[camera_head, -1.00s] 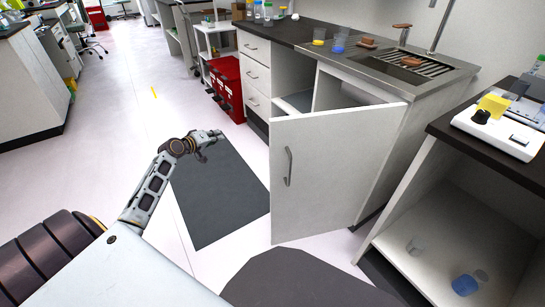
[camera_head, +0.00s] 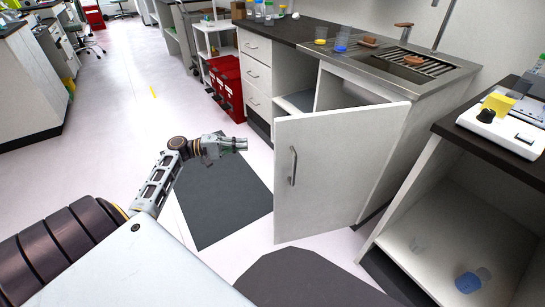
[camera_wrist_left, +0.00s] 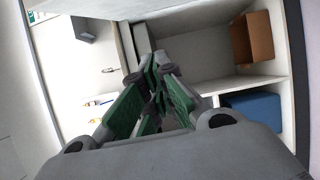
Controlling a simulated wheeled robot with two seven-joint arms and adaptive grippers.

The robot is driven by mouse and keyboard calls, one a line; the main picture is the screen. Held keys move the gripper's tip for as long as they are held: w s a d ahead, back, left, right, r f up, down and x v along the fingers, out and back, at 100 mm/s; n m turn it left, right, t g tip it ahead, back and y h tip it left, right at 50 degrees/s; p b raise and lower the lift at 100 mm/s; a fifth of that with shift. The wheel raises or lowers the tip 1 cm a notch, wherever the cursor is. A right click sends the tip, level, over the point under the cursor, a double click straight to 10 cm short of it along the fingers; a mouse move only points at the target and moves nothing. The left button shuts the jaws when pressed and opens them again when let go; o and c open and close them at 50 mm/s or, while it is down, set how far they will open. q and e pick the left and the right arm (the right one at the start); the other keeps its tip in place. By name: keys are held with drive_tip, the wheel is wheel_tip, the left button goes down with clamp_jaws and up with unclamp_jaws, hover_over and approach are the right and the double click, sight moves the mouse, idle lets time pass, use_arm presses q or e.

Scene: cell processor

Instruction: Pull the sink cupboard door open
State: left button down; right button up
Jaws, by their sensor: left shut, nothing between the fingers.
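The white sink cupboard door (camera_head: 338,172) stands swung well out from the cabinet under the steel sink top, with a vertical metal handle (camera_head: 293,166) on its face. The cupboard interior (camera_head: 335,92) shows above the door in the head view. My left gripper (camera_head: 243,144) is shut and empty, to the left of the door and apart from the handle. In the left wrist view my left gripper (camera_wrist_left: 158,70) points toward open shelving that holds a brown box (camera_wrist_left: 252,38) and a blue item (camera_wrist_left: 252,112). My right gripper is not in view.
A dark floor mat (camera_head: 222,195) lies below my left gripper. A red drawer unit (camera_head: 226,86) stands left of the white drawers (camera_head: 257,75). At the right is a dark-topped bench (camera_head: 505,142) with an open shelf below. Floor at the left is clear.

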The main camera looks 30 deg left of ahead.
use_arm(q)
drive_tip(key=shift+s+d+r+m+g+h, duration=0.15)
drive_tip(key=shift+s+d+m+g+h, duration=0.8)
drive_tip(key=shift+s+m, duration=0.2)
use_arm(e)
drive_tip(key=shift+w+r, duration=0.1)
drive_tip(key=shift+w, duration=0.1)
use_arm(q)
drive_tip(key=shift+w, duration=0.1)
drive_tip(key=w+d+b, duration=0.3)
drive_tip(key=d, duration=0.8)
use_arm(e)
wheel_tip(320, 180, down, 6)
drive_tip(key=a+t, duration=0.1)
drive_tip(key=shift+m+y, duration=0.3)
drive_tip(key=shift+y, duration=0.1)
use_arm(q)
drive_tip(key=shift+s+d, duration=0.1)
drive_tip(key=shift+d, duration=0.05)
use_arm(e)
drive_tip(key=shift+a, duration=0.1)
